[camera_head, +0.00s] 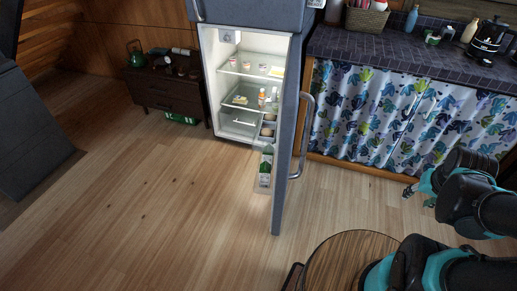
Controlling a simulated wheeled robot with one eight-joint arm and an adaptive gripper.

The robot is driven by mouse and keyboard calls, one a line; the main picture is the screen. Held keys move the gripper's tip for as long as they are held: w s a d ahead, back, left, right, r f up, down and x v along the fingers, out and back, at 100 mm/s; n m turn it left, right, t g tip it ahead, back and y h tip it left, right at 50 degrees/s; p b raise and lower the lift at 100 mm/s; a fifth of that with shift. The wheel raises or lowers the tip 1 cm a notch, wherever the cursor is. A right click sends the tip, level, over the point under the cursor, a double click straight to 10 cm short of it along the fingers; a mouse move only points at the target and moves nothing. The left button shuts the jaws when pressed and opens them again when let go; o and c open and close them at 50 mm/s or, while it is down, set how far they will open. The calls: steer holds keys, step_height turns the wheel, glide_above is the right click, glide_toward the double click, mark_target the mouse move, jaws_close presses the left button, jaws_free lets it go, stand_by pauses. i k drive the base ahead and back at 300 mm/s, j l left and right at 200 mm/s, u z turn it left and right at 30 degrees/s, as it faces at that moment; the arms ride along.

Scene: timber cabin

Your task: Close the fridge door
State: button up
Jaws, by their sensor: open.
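The fridge (225,75) stands at the top centre with its lower compartment lit. The fridge door (286,130) is open, swung out toward me on the right and seen nearly edge-on. Its long curved handle (304,135) is on the right face. Glass shelves inside hold small food items, and the door's inner racks hold bottles and a green and white carton (265,168). My gripper (409,191) is open and empty at the right, in front of the curtain, well apart from the door and handle.
A counter (400,55) with a patterned curtain (390,115) runs along the right. A round wooden table or stool top (345,262) is at the bottom centre. A dark low cabinet (168,88) stands left of the fridge. The wooden floor (150,210) at left is clear.

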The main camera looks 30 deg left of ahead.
mark_target(290, 95)
steer(key=i+l+u, duration=0.1)
steer(key=u, duration=0.35)
steer(key=i+l+u, duration=0.2)
steer(key=u, duration=0.25)
steer(key=i+l+u, duration=0.25)
steer(key=u, duration=0.2)
steer(key=k, duration=0.65)
steer(key=k+l+z, duration=0.1)
steer(key=l+z, duration=0.25)
steer(key=j, duration=0.1)
